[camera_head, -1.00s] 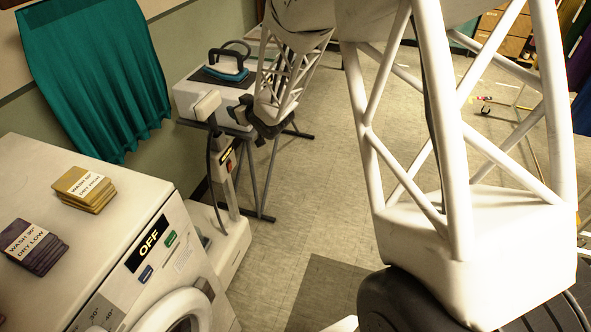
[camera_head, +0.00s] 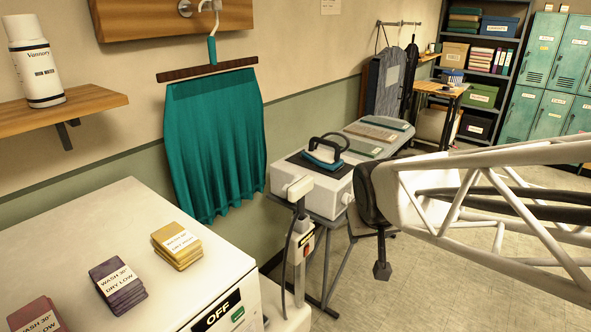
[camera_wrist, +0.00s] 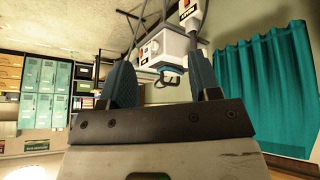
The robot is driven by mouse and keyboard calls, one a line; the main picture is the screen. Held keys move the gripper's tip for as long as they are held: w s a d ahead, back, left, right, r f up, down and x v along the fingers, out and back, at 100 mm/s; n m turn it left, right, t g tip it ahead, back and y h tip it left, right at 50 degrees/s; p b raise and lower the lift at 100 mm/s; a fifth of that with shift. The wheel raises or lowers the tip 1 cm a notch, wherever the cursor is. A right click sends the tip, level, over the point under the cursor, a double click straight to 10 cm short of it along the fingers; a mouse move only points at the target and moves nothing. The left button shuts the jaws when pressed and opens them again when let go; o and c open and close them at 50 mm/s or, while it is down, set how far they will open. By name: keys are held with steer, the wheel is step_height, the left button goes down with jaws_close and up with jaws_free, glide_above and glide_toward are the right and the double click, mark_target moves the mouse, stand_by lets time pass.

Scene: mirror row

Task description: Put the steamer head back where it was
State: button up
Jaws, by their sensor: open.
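The steamer head (camera_head: 300,188) is a pale, blocky piece at the top of the steamer's upright post (camera_head: 303,250), with a dark hose hanging beside it. I cannot tell whether it sits fully in its holder. The steamer stands between the white machine and the ironing table. My gripper (camera_wrist: 162,78) is open, its two dark fingers apart with nothing held between them in the wrist view. In the head view the end of my arm is right of the steamer head, clear of it. The steamer post also shows upside down in the wrist view (camera_wrist: 190,14).
A blue iron (camera_head: 324,154) rests on the white ironing unit (camera_head: 335,183) behind the steamer. A teal skirt (camera_head: 215,140) hangs on the wall. The white machine (camera_head: 60,237) at front left carries several label stacks. Floor at the right is open.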

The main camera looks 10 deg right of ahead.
steer(key=s+a+g+y, duration=0.1)
steer(key=s+a+g, duration=0.1)
steer(key=s, duration=1.2)
steer(key=shift+a+r+g, duration=0.25)
steer(key=shift+r+g, duration=0.2)
steer(key=shift+g, duration=0.05)
steer(key=shift+w, duration=0.1)
stand_by(0.9)
